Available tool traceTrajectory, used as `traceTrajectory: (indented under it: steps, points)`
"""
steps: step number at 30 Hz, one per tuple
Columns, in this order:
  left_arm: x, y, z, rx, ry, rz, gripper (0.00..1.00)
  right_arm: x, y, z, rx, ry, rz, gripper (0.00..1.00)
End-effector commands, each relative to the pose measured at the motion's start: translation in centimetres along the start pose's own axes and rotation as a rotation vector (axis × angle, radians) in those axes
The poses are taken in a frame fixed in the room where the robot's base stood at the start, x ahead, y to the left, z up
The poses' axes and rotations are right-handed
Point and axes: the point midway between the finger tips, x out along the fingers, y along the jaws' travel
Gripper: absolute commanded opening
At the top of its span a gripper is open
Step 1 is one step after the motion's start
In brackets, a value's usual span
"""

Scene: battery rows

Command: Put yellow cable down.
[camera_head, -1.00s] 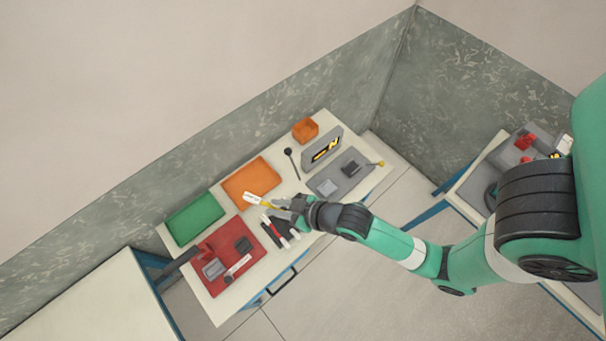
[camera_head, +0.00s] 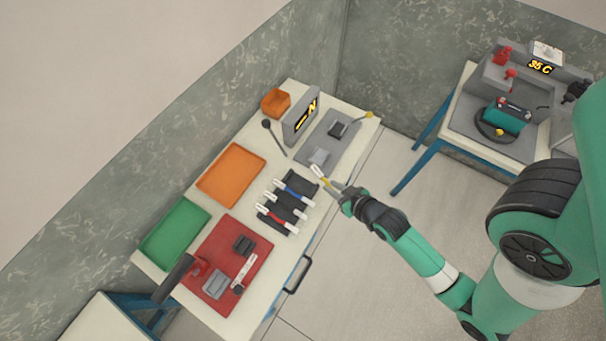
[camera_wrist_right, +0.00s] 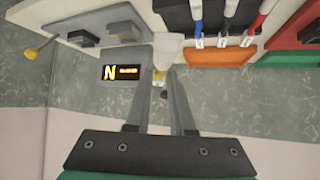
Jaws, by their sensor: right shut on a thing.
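The yellow cable (camera_head: 322,179), with a white end, is held by my right gripper (camera_head: 336,187) near the table's front edge, above and beside the black cable rack (camera_head: 303,179). In the right wrist view, its white end (camera_wrist_right: 168,44) shows beyond the nearly closed fingers (camera_wrist_right: 160,76), with some yellow between them. The rack holds a blue cable (camera_head: 293,190), a red cable (camera_head: 271,216) and another with white ends between them. The cables and rack also show at the top of the right wrist view. My left gripper is in neither view.
An orange tray (camera_head: 231,148), a green tray (camera_head: 152,254) and a red mat (camera_head: 258,240) lie to the left. A grey plate (camera_head: 345,145) and a display box (camera_head: 290,128) stand further back. A second table (camera_head: 457,107) with equipment is at right.

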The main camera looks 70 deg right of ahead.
Motion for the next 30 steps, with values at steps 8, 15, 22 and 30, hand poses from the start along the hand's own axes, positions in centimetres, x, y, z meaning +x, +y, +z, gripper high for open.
traceTrajectory:
  steps: [8,15,22,30]
  points:
    - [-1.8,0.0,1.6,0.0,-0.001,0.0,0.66,8.9,-1.9,-0.7,-0.001,0.0,-0.002,0.0]
    - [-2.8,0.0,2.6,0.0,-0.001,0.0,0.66,13.2,-2.5,0.2,0.001,0.001,-0.001,0.0]
    - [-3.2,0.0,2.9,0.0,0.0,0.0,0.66,14.5,-2.8,0.6,-0.001,0.0,-0.001,0.0]
    - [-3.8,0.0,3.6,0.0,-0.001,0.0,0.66,16.0,-2.7,2.8,-0.001,0.0,-0.001,0.0]
